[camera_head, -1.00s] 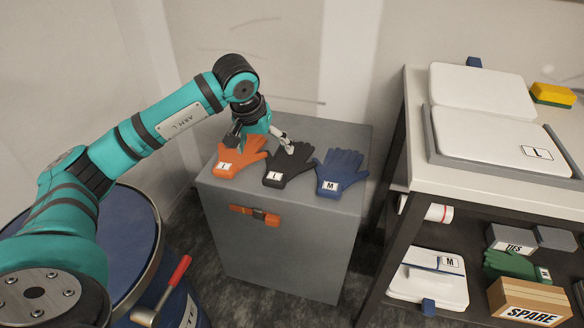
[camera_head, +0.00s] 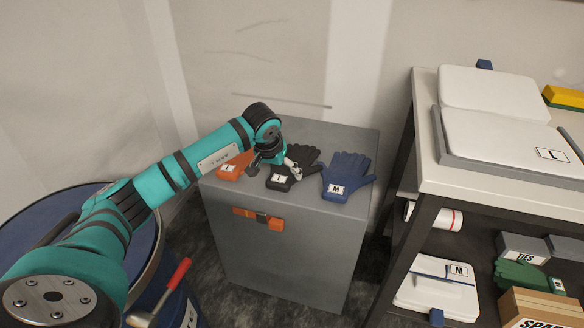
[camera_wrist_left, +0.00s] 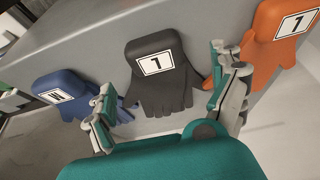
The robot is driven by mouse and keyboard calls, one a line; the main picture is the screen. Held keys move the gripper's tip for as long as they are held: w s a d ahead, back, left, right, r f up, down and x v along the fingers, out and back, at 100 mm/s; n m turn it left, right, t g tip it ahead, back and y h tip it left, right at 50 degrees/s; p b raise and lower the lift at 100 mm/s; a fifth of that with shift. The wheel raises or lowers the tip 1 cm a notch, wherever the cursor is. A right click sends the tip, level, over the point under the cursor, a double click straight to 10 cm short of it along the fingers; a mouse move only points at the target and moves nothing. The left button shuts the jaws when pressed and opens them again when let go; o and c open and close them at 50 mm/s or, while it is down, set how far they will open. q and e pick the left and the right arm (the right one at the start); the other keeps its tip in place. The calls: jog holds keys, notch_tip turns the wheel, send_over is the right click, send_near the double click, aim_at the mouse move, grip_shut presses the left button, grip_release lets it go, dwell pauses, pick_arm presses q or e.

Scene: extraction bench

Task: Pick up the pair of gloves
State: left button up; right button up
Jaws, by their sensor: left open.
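Three pairs of gloves lie in a row on the grey cabinet top: an orange pair (camera_head: 231,168) labelled L, a black pair (camera_head: 303,160) labelled L, and a blue pair (camera_head: 347,175) labelled M. My left gripper (camera_head: 275,167) is over the black pair and hides part of it. In the left wrist view the black pair (camera_wrist_left: 158,85) lies between the two spread fingers of the left gripper (camera_wrist_left: 168,100), which is open and empty. The blue pair (camera_wrist_left: 68,93) and the orange pair (camera_wrist_left: 278,45) show on either side there. My right gripper is not in view.
The grey cabinet (camera_head: 285,245) has an orange latch (camera_head: 258,219) on its front. A blue drum (camera_head: 150,290) with a red-handled lever stands at lower left.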

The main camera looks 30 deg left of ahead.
aim_at(280, 177)
pick_arm(q)
jog(key=x, duration=0.3)
jog(key=shift+w+d, duration=0.1)
jog(key=shift+c, duration=0.4)
jog(key=c, duration=1.1)
jog(key=shift+c, duration=0.7)
jog(key=shift+r, duration=0.15)
